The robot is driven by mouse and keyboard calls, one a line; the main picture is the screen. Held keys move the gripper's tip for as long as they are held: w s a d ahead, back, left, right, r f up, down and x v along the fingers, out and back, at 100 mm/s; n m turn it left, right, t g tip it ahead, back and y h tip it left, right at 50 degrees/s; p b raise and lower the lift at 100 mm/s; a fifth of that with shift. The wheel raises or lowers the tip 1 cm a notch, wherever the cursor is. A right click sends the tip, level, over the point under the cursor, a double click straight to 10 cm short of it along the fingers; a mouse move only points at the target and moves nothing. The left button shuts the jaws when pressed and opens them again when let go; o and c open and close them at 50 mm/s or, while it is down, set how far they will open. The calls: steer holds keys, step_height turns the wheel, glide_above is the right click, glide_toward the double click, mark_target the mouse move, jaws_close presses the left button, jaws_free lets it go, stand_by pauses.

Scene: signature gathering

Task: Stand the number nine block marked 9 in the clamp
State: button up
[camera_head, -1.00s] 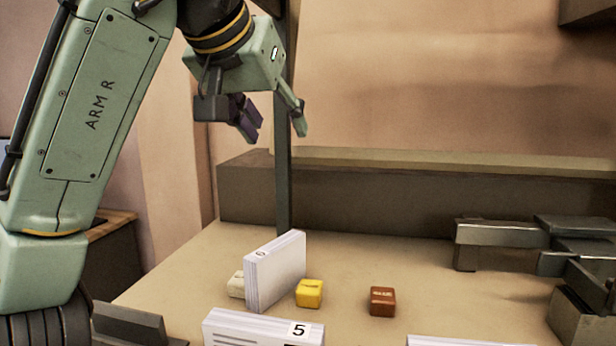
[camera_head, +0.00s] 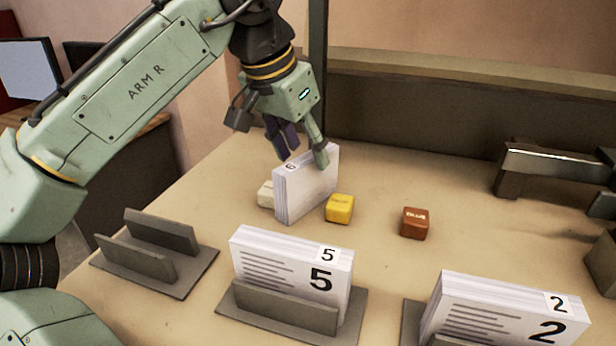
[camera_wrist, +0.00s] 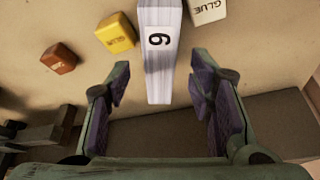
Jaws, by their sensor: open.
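The white block of pages (camera_head: 305,190) stands upright on the table. Its top label looks like a 6 in the head view and reads as 6 or 9 in the wrist view (camera_wrist: 160,70), depending on which way up it is. My gripper (camera_head: 303,153) is open at the block's top edge. In the wrist view the block's end lies between the two spread fingers, with gaps on both sides. I cannot tell how far down the fingers reach. The grey metal clamp (camera_head: 550,165) stands at the table's right side, partly cut off by the frame.
Yellow (camera_head: 339,208), brown (camera_head: 415,223) and cream (camera_head: 265,195) glue blocks lie near the white block. Blocks marked 5 (camera_head: 290,270) and 2 (camera_head: 505,310) stand in holders in front. An empty holder (camera_head: 155,250) is at left. Table between brown block and clamp is clear.

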mark_target(307, 158)
steer(key=shift+x, duration=1.55)
steer(key=shift+d+f, duration=0.1)
steer(key=shift+f, duration=0.1)
steer(key=shift+c, duration=0.5)
jaws_close()
